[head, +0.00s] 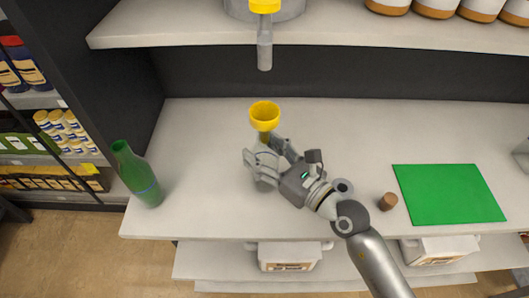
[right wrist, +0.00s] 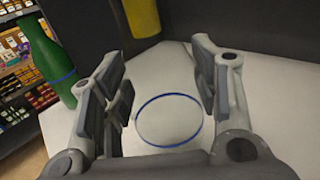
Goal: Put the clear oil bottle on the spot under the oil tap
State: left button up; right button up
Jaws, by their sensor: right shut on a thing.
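The oil tap (head: 264,48), a grey pipe with a yellow top, hangs from the upper shelf. A yellow funnel (head: 264,113) is below it in the picture, just beyond my right gripper (head: 268,165). The right gripper is shut on the clear oil bottle (head: 264,184), which is see-through and mostly hidden by the fingers. In the right wrist view a blue ring (right wrist: 168,96) shows between the fingers, with the pale counter visible through it; it looks like the bottle's band. The funnel's yellow also shows there at the top. I cannot make out the spot or the bottle's height above the counter.
A green bottle (head: 137,175) stands near the counter's left end. A brown cork (head: 388,201) and a green mat (head: 449,193) are to the right of the gripper. White jars line the upper shelf at right. The counter (head: 215,135) is clear around the gripper.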

jog(key=shift+f, duration=0.1)
jog(key=o, duration=1.6)
jog(key=shift+s+d, duration=0.2)
jog(key=shift+b+v, duration=2)
jog(key=shift+v, duration=3.75)
